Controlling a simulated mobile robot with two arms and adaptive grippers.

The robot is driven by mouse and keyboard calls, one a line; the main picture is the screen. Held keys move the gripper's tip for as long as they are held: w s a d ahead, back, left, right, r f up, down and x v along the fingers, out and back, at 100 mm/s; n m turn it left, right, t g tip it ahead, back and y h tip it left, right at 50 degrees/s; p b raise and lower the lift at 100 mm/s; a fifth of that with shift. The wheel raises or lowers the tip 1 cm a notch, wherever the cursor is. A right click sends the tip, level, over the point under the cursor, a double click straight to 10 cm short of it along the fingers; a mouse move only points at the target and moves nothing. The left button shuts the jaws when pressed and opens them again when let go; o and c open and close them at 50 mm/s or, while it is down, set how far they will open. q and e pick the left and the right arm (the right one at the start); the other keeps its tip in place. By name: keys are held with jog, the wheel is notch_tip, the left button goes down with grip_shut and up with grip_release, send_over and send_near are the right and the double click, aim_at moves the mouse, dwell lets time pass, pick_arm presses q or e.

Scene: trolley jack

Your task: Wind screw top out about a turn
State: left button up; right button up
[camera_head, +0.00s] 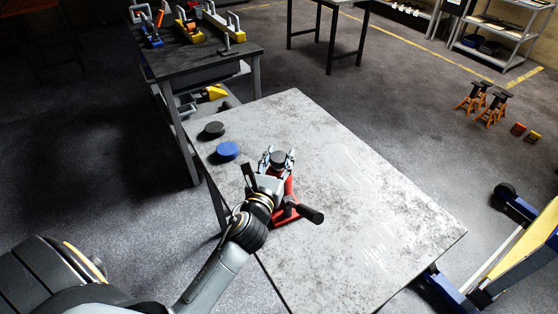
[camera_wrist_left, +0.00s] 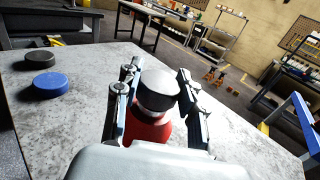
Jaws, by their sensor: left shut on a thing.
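A red jack (camera_head: 289,212) stands upright on the grey table, with a dark handle (camera_head: 312,214) sticking out to the lower right. Its dark screw top (camera_head: 278,158) sits above the red body. My left gripper (camera_head: 277,160) has one finger on each side of the screw top and is shut on it. In the left wrist view the screw top (camera_wrist_left: 158,90) shows between the fingers, above the red body (camera_wrist_left: 148,128). The lower part of the jack is partly hidden by my gripper. My right gripper is not in view.
A black puck (camera_head: 214,130) and a blue puck (camera_head: 228,151) lie on the table (camera_head: 370,222) to the left of the jack. The table's right side is clear. Orange axle stands (camera_head: 484,102) stand on the floor at the far right.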

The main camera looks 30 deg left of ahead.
aim_at(279, 165)
pick_arm(q)
jog(key=shift+f+n+g+y+b, duration=0.15)
jog(key=shift+n+g+y+b, duration=0.25)
jog(key=shift+n+y, duration=0.55)
jog(key=shift+f+n+g+y+b, duration=0.1)
jog(key=shift+n+g+y+b, duration=0.3)
jog(key=shift+y, duration=0.85)
jog(key=shift+n+y, duration=0.25)
jog(key=shift+y, duration=0.05)
jog(key=o, duration=1.2)
jog(key=shift+r, duration=0.1)
jog(key=v, duration=0.7)
jog(key=shift+s, duration=0.2)
